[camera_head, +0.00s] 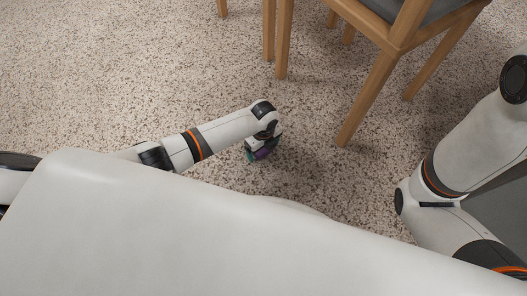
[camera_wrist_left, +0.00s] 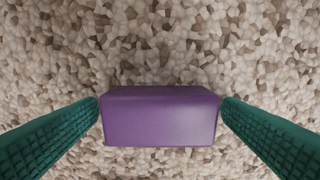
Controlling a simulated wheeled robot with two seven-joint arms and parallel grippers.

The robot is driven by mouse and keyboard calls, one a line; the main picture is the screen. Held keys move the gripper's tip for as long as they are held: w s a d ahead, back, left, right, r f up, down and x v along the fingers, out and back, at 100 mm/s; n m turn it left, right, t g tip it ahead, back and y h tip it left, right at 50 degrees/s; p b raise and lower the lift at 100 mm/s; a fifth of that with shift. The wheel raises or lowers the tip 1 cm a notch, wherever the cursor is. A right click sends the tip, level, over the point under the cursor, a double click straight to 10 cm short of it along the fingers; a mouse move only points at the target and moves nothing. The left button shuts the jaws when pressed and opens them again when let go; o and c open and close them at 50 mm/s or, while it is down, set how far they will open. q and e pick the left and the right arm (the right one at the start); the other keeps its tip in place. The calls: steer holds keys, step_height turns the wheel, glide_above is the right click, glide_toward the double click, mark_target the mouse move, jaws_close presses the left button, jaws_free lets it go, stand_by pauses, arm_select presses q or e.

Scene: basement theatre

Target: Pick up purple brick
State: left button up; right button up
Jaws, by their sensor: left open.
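The purple brick (camera_wrist_left: 160,118) lies on the speckled carpet, centred in the left wrist view. In the head view only a small part of the brick (camera_head: 263,153) shows, at the end of my left arm. My left gripper (camera_wrist_left: 160,108) is open, with one green ridged finger on each side of the brick. The fingertips are very close to the brick's two ends; I cannot tell whether they touch it. In the head view the left gripper (camera_head: 257,151) is low over the floor, mostly hidden by its wrist. My right gripper is not in view.
A wooden chair (camera_head: 385,50) with a grey seat stands at the upper right, its front leg right of my left gripper. More wooden legs (camera_head: 277,45) stand at the top. The carpet (camera_head: 120,70) at the upper left is clear.

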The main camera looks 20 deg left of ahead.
arm_select(q)
steer(key=c, duration=1.1)
steer(key=shift+o, duration=0.2)
steer(key=shift+r, duration=0.1)
